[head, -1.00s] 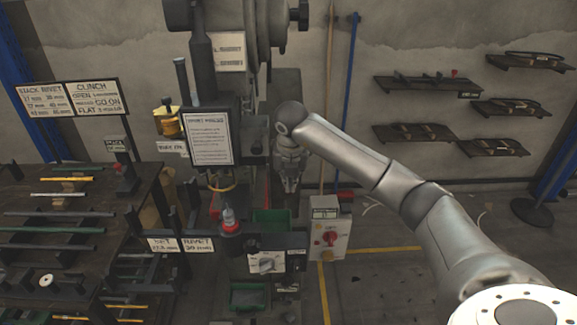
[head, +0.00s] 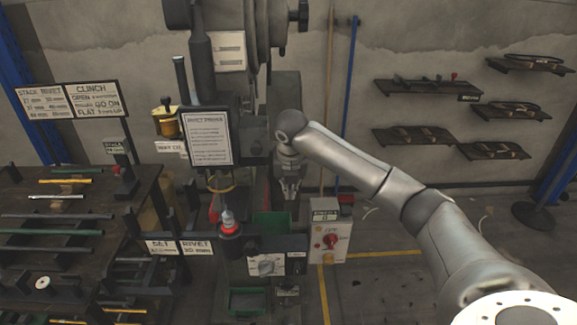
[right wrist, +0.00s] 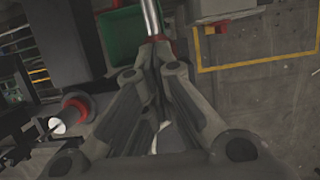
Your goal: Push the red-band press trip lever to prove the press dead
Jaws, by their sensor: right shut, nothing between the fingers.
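The press (head: 230,60) stands against the wall, with a sign board (head: 208,137) on its front. In the right wrist view, a bright metal rod with a red band (right wrist: 151,18), which looks like the trip lever, runs up from just beyond my fingertips. I cannot tell if they touch. The rod is not clear in the head view. My right gripper (head: 290,192) is shut and empty, pointing down just right of the press; it also shows in the right wrist view (right wrist: 155,52). My left gripper is not in view.
A red-ringed fitting (head: 230,224) sits on the press front. A green bin (head: 272,224) lies below my gripper, and a box with a red rotary switch (head: 331,241) stands to its right. A dark bench (head: 150,205) with several rods is at left. Floor at right is open.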

